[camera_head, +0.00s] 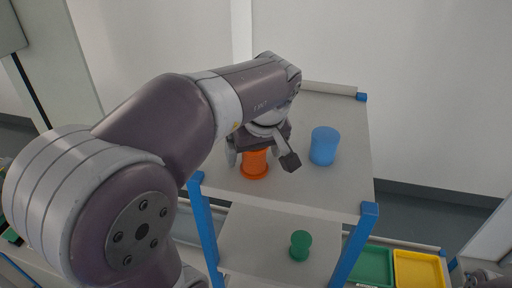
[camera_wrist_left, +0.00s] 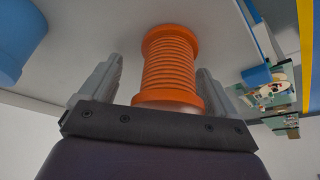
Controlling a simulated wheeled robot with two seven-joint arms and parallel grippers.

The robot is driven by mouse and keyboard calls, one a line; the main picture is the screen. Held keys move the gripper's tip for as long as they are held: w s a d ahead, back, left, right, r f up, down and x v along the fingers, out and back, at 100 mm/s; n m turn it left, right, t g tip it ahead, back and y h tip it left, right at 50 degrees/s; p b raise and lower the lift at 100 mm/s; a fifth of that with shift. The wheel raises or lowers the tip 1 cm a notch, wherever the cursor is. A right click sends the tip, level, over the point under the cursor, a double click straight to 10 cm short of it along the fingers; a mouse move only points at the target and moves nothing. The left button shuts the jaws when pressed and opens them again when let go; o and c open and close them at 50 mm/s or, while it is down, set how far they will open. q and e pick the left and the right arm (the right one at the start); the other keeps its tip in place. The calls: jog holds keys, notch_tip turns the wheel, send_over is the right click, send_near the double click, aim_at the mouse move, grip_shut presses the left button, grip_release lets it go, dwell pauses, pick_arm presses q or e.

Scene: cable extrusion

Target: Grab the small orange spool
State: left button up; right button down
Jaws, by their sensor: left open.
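The orange spool (camera_head: 255,165) stands upright on the top shelf of the cart, near its front left corner. In the wrist view the ribbed orange spool (camera_wrist_left: 169,66) sits between the two grey fingers, with a visible gap on each side. The gripper also shows in the wrist view (camera_wrist_left: 160,80). The top of the spool is partly hidden by my gripper in the head view. My right gripper is not in view.
A blue spool (camera_head: 324,146) stands right of the orange one on the white top shelf (camera_head: 335,190). A green spool (camera_head: 300,245) stands on the lower shelf. Blue posts (camera_head: 204,230) edge the cart. Green (camera_head: 374,266) and yellow (camera_head: 418,268) trays lie beyond, at lower right.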

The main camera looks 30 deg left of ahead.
pick_arm(q)
jog(key=shift+s+r, duration=0.1)
jog(key=shift+s, duration=0.5)
jog(key=c, duration=1)
jog(key=shift+w, duration=0.25)
jog(key=shift+c, duration=0.6)
